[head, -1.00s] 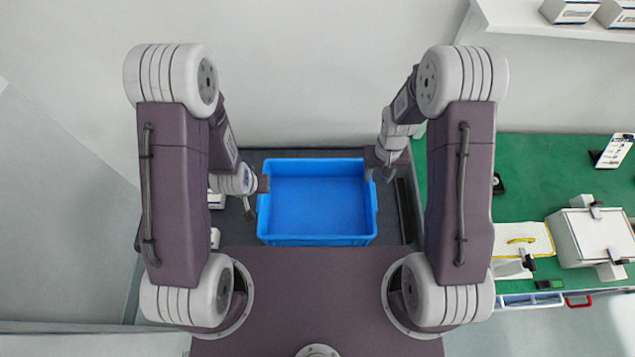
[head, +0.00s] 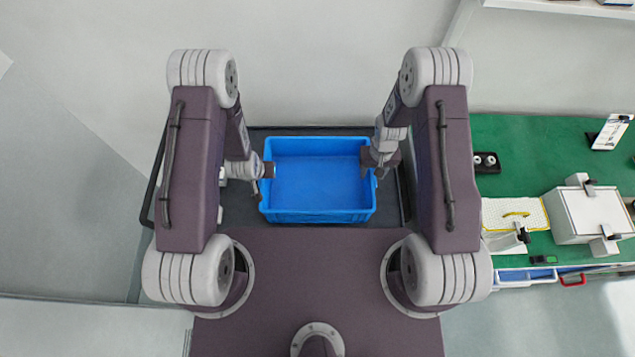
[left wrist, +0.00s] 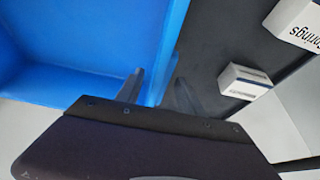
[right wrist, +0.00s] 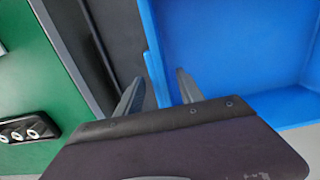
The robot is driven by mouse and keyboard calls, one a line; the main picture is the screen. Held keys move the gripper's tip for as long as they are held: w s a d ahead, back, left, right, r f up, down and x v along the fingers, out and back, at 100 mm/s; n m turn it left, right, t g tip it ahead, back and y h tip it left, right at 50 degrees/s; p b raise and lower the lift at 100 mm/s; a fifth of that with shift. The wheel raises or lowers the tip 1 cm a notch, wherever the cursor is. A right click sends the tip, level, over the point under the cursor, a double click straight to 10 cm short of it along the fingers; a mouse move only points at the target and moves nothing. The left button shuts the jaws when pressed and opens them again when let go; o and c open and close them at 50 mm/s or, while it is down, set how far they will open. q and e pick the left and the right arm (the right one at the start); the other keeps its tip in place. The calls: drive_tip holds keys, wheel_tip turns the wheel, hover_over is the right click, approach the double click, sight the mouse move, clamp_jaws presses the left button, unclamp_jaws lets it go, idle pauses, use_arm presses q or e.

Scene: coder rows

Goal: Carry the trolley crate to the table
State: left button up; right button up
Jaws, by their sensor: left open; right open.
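The empty blue crate (head: 318,216) sits on the dark trolley top (head: 245,212) in front of me. My left gripper (head: 268,180) is open at the crate's left wall. In the left wrist view, its fingers (left wrist: 158,85) lie one on each side of the crate's rim (left wrist: 172,45). My right gripper (head: 380,172) is open at the right wall. In the right wrist view, its fingers (right wrist: 160,88) lie on either side of the rim (right wrist: 153,60). I cannot tell whether the fingers touch the crate. The green-topped table (head: 510,180) stands at the right.
White boxes, one lettered "Springs" (left wrist: 297,22) and a smaller one (left wrist: 245,82), lie beside the crate on the left. The table holds a white case (head: 590,215), a yellow-edged tray (head: 518,212) and a black block with round tops (head: 486,162). A wall stands behind the trolley.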

use_arm(q)
drive_tip(key=shift+w+f, duration=0.15)
drive_tip(key=shift+w, duration=0.05)
use_arm(e)
drive_tip(key=shift+w+f, duration=0.1)
drive_tip(key=shift+w, duration=0.1)
use_arm(q)
drive_tip(key=shift+s, duration=0.15)
clamp_jaws()
use_arm(e)
drive_tip(key=shift+s, duration=0.15)
clamp_jaws()
idle(0.5)
